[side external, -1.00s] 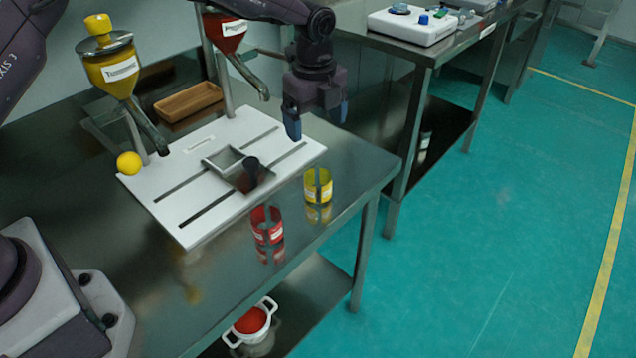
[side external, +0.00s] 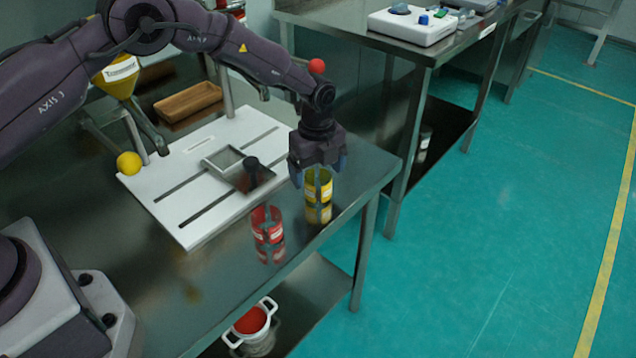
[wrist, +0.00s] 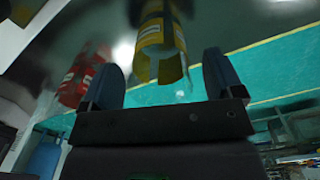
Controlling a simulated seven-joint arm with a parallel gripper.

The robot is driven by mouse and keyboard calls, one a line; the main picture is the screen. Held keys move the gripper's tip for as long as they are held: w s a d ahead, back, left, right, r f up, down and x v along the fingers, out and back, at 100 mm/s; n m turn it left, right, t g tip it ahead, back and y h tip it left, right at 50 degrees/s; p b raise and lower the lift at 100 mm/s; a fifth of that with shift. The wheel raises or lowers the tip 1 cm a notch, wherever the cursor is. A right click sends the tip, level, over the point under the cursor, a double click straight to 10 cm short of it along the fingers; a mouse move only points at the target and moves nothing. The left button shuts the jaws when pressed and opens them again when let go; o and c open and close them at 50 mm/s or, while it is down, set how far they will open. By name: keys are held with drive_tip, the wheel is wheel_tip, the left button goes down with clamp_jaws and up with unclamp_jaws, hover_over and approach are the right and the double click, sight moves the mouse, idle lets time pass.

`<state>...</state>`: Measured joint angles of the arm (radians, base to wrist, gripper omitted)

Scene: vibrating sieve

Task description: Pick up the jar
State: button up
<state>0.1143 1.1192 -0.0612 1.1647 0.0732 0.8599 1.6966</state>
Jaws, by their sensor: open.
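A yellow jar (side external: 319,196) with a white label stands near the right front edge of the metal table, with a gap in its wall. A similar red jar (side external: 267,226) stands to its left, nearer the camera. My gripper (side external: 317,174) points down at the yellow jar, its blue fingers open on either side of the jar's top. In the wrist view the yellow jar (wrist: 158,45) lies ahead, roughly between my open fingers (wrist: 163,75), and nothing is gripped. The red jar (wrist: 82,75) is outside the left finger in that view.
The table edge is close by.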

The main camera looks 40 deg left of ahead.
drive_tip(key=shift+f, duration=0.6)
drive_tip(key=c, duration=1)
drive_tip(key=shift+r, duration=0.1)
